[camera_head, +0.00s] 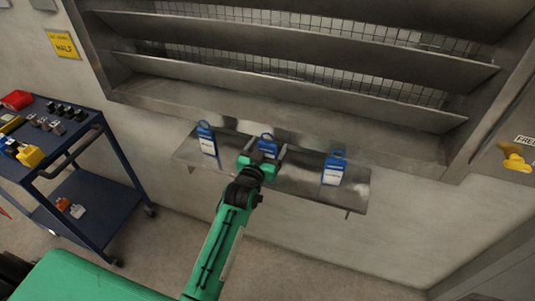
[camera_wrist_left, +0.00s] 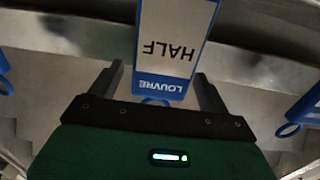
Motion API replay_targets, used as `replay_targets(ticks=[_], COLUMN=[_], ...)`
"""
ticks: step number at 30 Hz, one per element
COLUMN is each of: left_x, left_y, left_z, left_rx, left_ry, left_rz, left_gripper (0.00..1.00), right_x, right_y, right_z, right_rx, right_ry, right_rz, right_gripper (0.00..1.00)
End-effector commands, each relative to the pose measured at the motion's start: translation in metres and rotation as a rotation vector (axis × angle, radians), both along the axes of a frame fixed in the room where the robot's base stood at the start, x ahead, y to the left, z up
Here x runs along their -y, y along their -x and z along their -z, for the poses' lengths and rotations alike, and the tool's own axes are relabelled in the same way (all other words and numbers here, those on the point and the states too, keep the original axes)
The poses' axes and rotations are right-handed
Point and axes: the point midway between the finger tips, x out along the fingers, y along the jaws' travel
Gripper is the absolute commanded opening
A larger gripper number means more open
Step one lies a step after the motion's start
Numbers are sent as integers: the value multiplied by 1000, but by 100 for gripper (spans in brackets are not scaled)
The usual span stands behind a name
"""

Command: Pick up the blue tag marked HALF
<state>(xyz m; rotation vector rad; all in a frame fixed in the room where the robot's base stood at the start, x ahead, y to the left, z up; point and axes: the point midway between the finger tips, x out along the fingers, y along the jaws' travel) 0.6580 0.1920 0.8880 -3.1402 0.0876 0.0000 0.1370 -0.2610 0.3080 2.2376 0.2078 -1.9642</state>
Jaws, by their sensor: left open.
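The blue tag marked HALF (camera_wrist_left: 172,48) shows upside down in the left wrist view, with LOUVRE on its blue band and a white label. In the head view this tag (camera_head: 267,146) is the middle of three on a metal shelf (camera_head: 300,182) and is partly hidden by my gripper. My left gripper (camera_head: 264,154) is open, with one finger on each side of the tag's ring end. I cannot tell whether the fingers touch it. My right gripper is not in view.
Similar blue tags stand at the shelf's left (camera_head: 207,139) and right (camera_head: 334,168). A louvred metal panel (camera_head: 290,75) rises behind the shelf. A blue trolley (camera_head: 85,205) with several small items stands at the left. A yellow HALF sign (camera_head: 63,45) hangs on the wall.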

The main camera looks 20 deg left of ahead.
Motion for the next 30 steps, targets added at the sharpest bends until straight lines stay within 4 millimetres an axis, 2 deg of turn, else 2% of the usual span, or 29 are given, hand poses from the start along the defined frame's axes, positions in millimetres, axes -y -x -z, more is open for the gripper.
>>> replay_targets(ticks=[6, 12, 14, 23, 28, 30], left_x=[0, 0, 0, 0, 0, 0], left_y=[-1, 0, 0, 0, -1, -1], left_z=[0, 0, 0, -2, -14, -25], left_rx=[0, -1, -1, 0, 2, 4], left_ry=[0, 0, 0, 0, 0, 0], left_rz=[0, 0, 0, 0, 0, 0], left_gripper=[80, 41, 32, 32, 32, 32], right_x=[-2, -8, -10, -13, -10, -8], right_y=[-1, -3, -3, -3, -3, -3], right_z=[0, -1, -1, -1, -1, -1], right_rx=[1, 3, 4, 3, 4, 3], right_ry=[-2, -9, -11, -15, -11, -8], right_rz=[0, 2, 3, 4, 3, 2], right_gripper=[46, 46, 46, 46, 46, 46])
